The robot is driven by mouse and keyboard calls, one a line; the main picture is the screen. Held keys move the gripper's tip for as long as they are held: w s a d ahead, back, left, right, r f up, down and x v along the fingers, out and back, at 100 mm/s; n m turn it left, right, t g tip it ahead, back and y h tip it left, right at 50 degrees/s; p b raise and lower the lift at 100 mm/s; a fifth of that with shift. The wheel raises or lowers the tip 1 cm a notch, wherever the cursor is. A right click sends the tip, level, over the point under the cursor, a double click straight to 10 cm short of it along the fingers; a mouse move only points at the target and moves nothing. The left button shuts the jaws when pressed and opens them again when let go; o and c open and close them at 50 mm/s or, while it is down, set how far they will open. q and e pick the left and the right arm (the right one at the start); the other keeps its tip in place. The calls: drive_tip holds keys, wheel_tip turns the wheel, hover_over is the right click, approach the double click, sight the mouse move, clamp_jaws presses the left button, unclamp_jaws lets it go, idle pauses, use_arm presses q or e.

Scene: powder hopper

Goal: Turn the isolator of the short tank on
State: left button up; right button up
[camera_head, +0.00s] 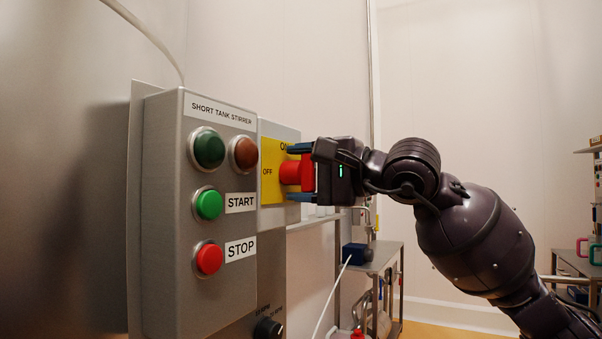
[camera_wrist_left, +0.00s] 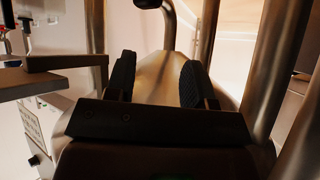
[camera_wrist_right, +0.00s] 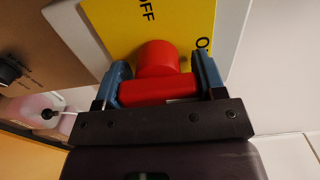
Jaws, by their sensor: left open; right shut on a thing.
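The isolator is a red knob (camera_head: 290,172) with a crossbar on a yellow plate (camera_head: 270,192), at the right side of the grey "SHORT TANK STIRRER" box. The plate reads ON at the top and OFF at the left. My right gripper (camera_head: 303,171) is shut on the crossbar, one finger above and one below. The crossbar stands about upright, its upper end toward ON. The right wrist view shows the red crossbar (camera_wrist_right: 158,90) between the blue fingertips, with the OFF label beyond. My left gripper (camera_wrist_left: 160,80) is open and empty, seen only in its wrist view.
The box (camera_head: 165,260) carries green and brown lamps, a green START button (camera_head: 209,204) and a red STOP button (camera_head: 208,259). A black dial (camera_head: 268,330) sits below the isolator. A shelf trolley (camera_head: 385,262) stands behind. Metal posts (camera_wrist_left: 275,70) surround the left gripper.

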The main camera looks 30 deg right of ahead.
idle(0.3)
drive_tip(key=o, duration=0.9)
drive_tip(key=shift+s, duration=0.1)
use_arm(q)
drive_tip(key=shift+w+d, duration=0.1)
use_arm(e)
drive_tip(key=shift+v, duration=5.35)
